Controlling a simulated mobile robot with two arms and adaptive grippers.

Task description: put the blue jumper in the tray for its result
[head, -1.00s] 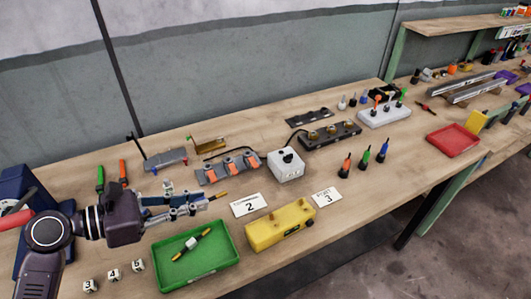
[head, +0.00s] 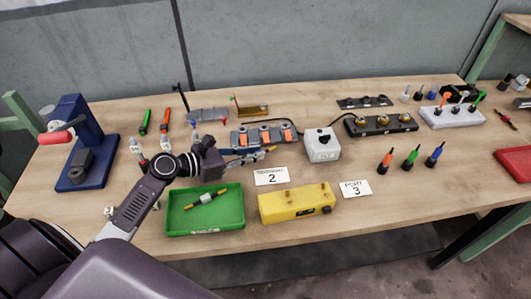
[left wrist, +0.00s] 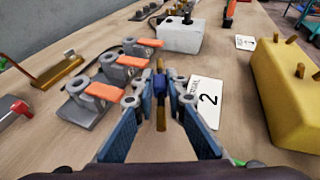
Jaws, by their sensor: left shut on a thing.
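My left gripper (head: 262,155) is shut on the blue jumper, a thin gold rod with a dark blue middle. In the left wrist view the blue jumper (left wrist: 160,86) stands out between the fingertips of this gripper (left wrist: 160,102). It is held just in front of the terminal block with orange levers (head: 264,137) and behind the card marked 2 (head: 271,176). In the head view the fingers partly hide it. The green tray (head: 205,228) is in front of the arm and holds a white-banded jumper (head: 206,200). My right gripper is out of view.
A yellow box (head: 297,203) stands right of the green tray. A grey box with a black knob (head: 322,145) stands right of the terminal block. A red tray (head: 514,165) is at the far right, a blue press (head: 85,150) at the left.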

